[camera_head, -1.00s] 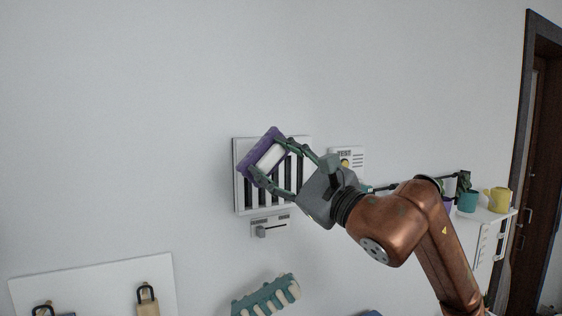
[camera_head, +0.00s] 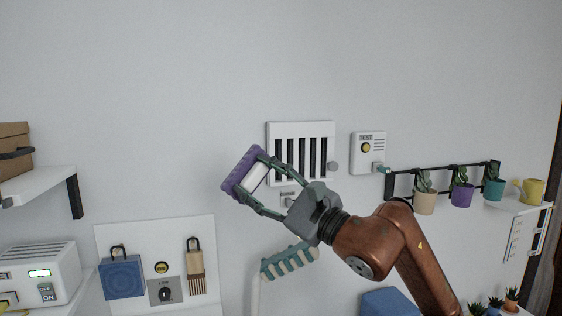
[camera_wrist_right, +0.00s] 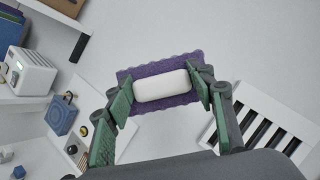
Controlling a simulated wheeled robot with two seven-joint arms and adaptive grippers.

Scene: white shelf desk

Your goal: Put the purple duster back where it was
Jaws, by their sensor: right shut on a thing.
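The purple duster (camera_head: 234,168) has a purple scalloped pad and a white block-like handle. My right gripper (camera_head: 254,177) is shut on the white handle and holds the duster up in front of the wall, left of the white slatted vent (camera_head: 271,136). In the right wrist view the purple pad (camera_wrist_right: 180,63) lies behind the white handle, and the fingers of the right gripper (camera_wrist_right: 161,86) clasp the handle at both ends. My left gripper is not in view.
A white panel (camera_head: 223,242) with a blue hanging item (camera_head: 121,278) and a tan brush (camera_head: 196,285) is lower left. A teal and cream ribbed thing (camera_head: 290,261) is below the gripper. Shelf (camera_head: 35,184) left; potted plants (camera_head: 461,194) right. The upper wall is bare.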

